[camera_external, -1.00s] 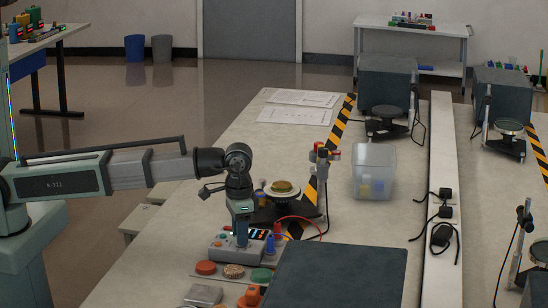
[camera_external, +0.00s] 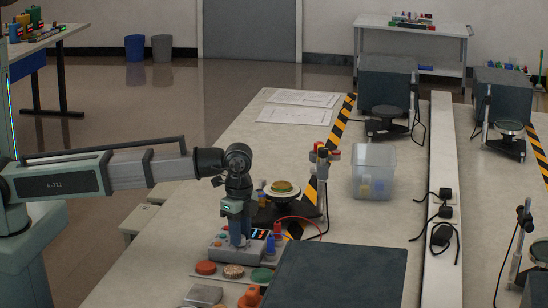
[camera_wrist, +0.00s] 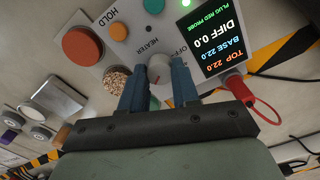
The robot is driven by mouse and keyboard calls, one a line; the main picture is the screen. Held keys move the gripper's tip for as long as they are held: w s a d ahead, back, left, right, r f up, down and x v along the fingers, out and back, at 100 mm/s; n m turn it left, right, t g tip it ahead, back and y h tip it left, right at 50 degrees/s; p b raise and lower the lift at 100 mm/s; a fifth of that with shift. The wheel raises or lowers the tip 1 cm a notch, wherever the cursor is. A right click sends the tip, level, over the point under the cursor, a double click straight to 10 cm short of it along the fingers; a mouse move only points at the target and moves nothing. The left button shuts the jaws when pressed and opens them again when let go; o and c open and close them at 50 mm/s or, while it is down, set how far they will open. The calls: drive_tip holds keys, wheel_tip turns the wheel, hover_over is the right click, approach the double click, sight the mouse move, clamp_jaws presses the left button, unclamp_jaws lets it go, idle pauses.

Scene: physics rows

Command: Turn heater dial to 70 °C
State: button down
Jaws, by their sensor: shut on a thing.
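The grey control box (camera_external: 218,252) stands on the bench below my gripper (camera_external: 238,240). In the wrist view the light, round heater dial (camera_wrist: 159,68) sits on its panel between the labels HEATER and OFF. The two blue fingers of my gripper (camera_wrist: 159,76) are on either side of the dial and shut on it. The temperature marks around the dial are not readable, so I cannot tell its setting. The box's display (camera_wrist: 211,38) reads TOP 22.0, BASE 22.0, DIFF 0.0 and PLUG RED PROBE.
An orange HOLD button (camera_wrist: 82,46) and a red plug with a cable (camera_wrist: 240,88) are close to the fingers. Coloured discs (camera_external: 233,271) lie in front of the box. A plate stand (camera_external: 283,192) is behind it, and a large dark slab (camera_external: 335,278) is at right.

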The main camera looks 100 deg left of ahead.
drive_tip(key=m, duration=0.6)
idle(0.6)
drive_tip(key=c, duration=0.8)
unclamp_jaws()
wheel_tip(320, 180, up, 14)
drive_tip(key=shift+f, duration=0.1)
idle(0.3)
